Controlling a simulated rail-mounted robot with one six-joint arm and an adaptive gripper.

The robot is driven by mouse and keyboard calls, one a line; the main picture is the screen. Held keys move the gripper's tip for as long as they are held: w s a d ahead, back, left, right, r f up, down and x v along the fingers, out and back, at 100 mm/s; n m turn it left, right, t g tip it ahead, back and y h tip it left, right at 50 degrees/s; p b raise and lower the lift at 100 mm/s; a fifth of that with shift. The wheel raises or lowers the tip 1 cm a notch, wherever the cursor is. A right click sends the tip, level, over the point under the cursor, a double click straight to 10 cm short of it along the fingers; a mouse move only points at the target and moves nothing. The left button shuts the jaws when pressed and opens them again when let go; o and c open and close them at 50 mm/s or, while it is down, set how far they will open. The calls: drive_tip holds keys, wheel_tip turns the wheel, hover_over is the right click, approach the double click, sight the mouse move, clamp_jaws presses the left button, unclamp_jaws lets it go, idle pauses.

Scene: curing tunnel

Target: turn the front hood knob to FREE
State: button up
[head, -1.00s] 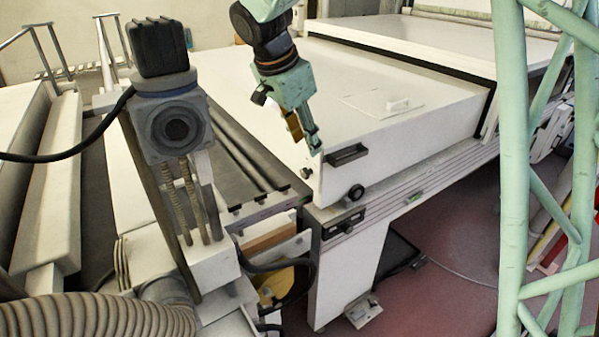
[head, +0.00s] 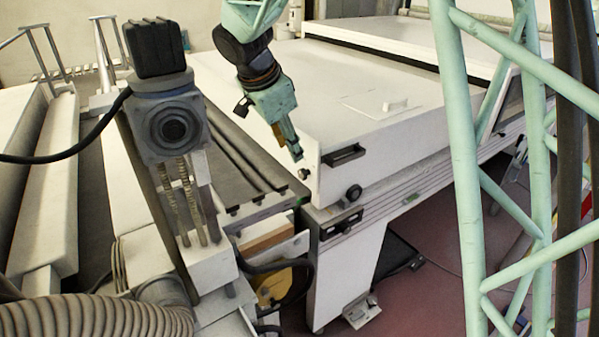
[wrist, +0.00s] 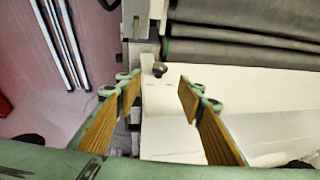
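A small dark knob (head: 304,173) sits on the end face of the white hood (head: 235,85), near its front corner. In the wrist view a dark lobed knob (wrist: 159,70) shows ahead, between the fingertips; it looks like the same one. A larger round black knob (head: 353,192) is on the hood's side, below a black handle. My gripper (head: 297,152) points down just above the small knob in the head view. The wrist view shows my gripper (wrist: 159,84) open and empty, its fingers apart. No FREE marking is readable.
The black handle (head: 344,154) sticks out close to the right of my gripper. The dark conveyor belt (head: 235,150) runs at the left of the hood. A grey machine head on a post (head: 172,125) stands farther left, with a ribbed hose (head: 95,318) below.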

sight(300, 174)
drive_tip(key=x, duration=1.2)
drive_tip(key=shift+w+f+b, duration=0.1)
drive_tip(key=shift+f+b, duration=0.3)
drive_tip(key=shift+c, duration=0.6)
drive_tip(key=c, duration=0.7)
